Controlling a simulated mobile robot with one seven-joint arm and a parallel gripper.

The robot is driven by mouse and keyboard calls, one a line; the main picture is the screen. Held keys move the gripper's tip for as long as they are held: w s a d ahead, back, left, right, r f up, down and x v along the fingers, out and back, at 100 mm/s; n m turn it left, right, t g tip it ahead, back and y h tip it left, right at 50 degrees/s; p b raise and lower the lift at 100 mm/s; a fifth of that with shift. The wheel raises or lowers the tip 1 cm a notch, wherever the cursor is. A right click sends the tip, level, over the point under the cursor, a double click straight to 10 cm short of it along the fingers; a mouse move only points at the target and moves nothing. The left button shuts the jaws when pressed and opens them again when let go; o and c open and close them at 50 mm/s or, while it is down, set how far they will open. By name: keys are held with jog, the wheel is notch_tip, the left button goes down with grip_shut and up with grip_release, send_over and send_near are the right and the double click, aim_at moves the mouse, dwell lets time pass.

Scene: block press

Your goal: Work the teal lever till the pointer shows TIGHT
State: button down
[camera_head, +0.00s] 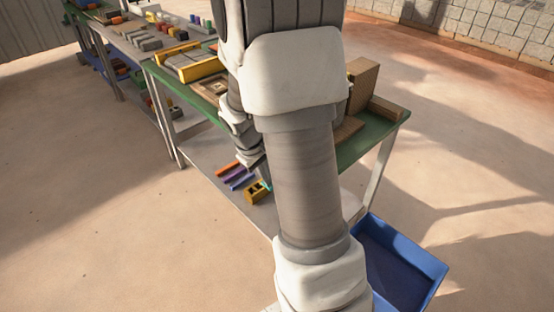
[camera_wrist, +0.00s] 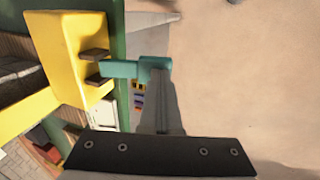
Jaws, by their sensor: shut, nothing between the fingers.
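The teal lever (camera_wrist: 120,69) sticks out to the right from a yellow block (camera_wrist: 80,60) in the wrist view, between two dark stops on its face. The lever ends in a wider teal knob (camera_wrist: 153,64). My gripper (camera_wrist: 162,82) is shut and empty, with its fingertips at this knob, overlapping its lower right part in the picture. I cannot tell whether they touch. In the head view my arm hides much of the work area. No pointer and no TIGHT mark can be made out in either view.
A green-topped table (camera_head: 372,128) carries brown blocks (camera_head: 362,82) at its right end and yellow parts (camera_head: 187,62) at its left. Coloured bars (camera_head: 236,176) and a small yellow box (camera_head: 257,192) lie on the lower shelf.

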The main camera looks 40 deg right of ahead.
jog(key=shift+s+f+b, duration=0.2)
jog(key=shift+f+b, duration=0.35)
jog(key=shift+f, duration=0.35)
jog(key=shift+s+f, duration=0.1)
jog(key=shift+f, duration=0.05)
jog(key=shift+a+r, duration=0.1)
jog(key=shift+r, duration=0.2)
jog(key=a+p+v, duration=0.1)
jog(key=p+v, duration=0.1)
jog(key=v, duration=0.4)
jog(key=a+p+v, duration=0.1)
jog(key=p+v, duration=0.2)
jog(key=v, duration=0.4)
jog(key=shift+a, duration=0.45)
